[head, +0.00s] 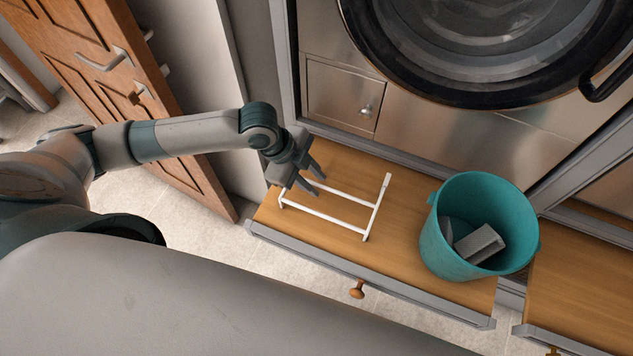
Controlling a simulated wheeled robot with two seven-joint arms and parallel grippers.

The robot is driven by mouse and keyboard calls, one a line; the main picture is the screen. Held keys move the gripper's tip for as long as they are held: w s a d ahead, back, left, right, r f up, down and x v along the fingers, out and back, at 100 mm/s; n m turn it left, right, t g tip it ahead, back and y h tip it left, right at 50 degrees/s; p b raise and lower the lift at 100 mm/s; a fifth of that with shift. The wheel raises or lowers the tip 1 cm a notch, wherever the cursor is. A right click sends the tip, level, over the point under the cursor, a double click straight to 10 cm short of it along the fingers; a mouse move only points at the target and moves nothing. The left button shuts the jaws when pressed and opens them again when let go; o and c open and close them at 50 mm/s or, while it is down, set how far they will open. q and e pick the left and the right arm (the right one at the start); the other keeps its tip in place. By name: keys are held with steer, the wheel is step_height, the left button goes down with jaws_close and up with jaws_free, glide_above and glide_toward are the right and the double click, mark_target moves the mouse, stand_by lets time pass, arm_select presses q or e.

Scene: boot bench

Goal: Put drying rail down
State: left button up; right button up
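The drying rail (340,191), a white frame with two long bars and upturned ends, appears to rest on the wooden top of the boot bench (400,200). My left gripper (317,184) is above the rail's left part. Its two dark fingers are apart, with the far bar's left end showing between or just below them; I cannot tell whether they touch it. The gripper hides part of the rail's left end. My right gripper is not in view.
A teal bucket (440,250) holding grey blocks (480,243) stands on the bench right of the rail. A round-doored machine (470,70) with a small drawer (341,97) rises behind. A wooden door (140,100) stands at left. The bench's front has a knob (357,289).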

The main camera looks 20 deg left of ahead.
arm_select(q)
steer(key=b+v, duration=0.1)
steer(key=v, duration=0.9)
steer(key=shift+a, duration=0.15)
